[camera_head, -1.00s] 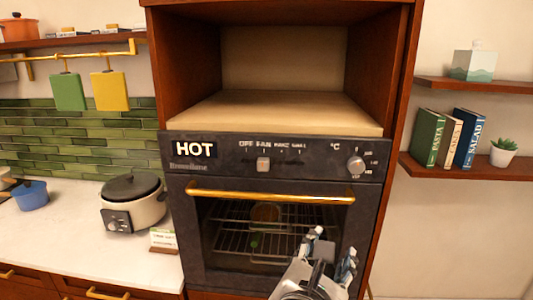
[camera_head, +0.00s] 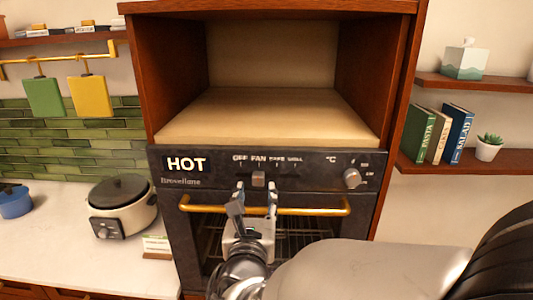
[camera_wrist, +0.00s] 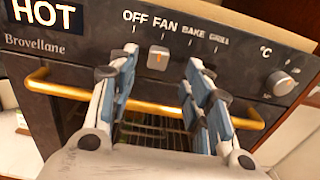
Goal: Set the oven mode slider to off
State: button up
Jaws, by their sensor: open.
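The oven mode slider (camera_head: 258,179) is a small light-grey square knob on the dark oven panel (camera_head: 310,180). In the wrist view the slider (camera_wrist: 158,60) sits below the FAN label, with OFF to its left and BAKE and GRILL to its right. My gripper (camera_head: 256,190) is open and empty, just below and in front of the slider. In the wrist view my gripper's fingers (camera_wrist: 160,78) stand either side of the slider's line, with the knob visible between them. I cannot tell whether either finger touches it.
The gold oven door handle (camera_head: 315,211) runs across beneath the panel, behind my fingers. A round temperature knob (camera_head: 352,178) is to the right, and a HOT display (camera_head: 186,164) to the left. A cooker (camera_head: 122,207) stands on the left counter.

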aim_at(257, 178)
jog(key=w, duration=0.7)
jog(key=shift+w+d, duration=0.1)
jog(key=shift+w, duration=0.15)
jog(key=shift+c, duration=0.4)
grip_shut()
